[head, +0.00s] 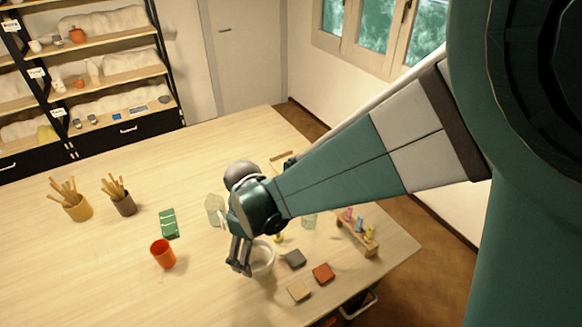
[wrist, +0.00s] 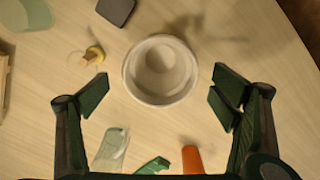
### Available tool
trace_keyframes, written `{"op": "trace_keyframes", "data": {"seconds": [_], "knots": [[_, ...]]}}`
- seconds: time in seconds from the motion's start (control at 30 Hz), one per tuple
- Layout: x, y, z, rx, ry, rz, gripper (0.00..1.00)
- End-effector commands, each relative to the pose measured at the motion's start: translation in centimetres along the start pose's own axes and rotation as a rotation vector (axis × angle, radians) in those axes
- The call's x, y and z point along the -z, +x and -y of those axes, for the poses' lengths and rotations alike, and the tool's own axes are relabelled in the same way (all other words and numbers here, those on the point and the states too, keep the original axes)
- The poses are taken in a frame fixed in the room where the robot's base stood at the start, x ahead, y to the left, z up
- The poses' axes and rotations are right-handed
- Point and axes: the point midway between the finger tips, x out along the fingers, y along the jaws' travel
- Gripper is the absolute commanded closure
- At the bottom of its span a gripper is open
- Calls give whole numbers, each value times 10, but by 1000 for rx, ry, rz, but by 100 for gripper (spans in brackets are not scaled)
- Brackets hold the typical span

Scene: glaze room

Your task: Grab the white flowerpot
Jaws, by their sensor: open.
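The white flowerpot (head: 262,259) stands upright on the wooden table, partly hidden by my gripper in the head view. In the wrist view the white flowerpot (wrist: 160,71) is seen from above, its round rim and empty inside facing me. My gripper (head: 238,266) is just to the left of the pot in the head view. In the wrist view my gripper (wrist: 158,92) is open, one finger on each side of the pot with gaps between. Neither finger appears to touch it there.
Grey (head: 293,259), orange-red (head: 323,272) and tan (head: 299,291) tiles lie to the right, near a small wooden rack (head: 358,236). A clear glass (head: 214,208) stands behind.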

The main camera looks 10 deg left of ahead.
Motion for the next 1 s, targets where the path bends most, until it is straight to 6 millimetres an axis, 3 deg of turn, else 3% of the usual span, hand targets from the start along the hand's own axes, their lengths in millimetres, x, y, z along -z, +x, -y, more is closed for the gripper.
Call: {"op": "trace_keyframes", "data": {"seconds": [0.53,1.0], "knots": [[0,6,0,0,0,0,13],[-2,45,1,0,0,0,13]]}}
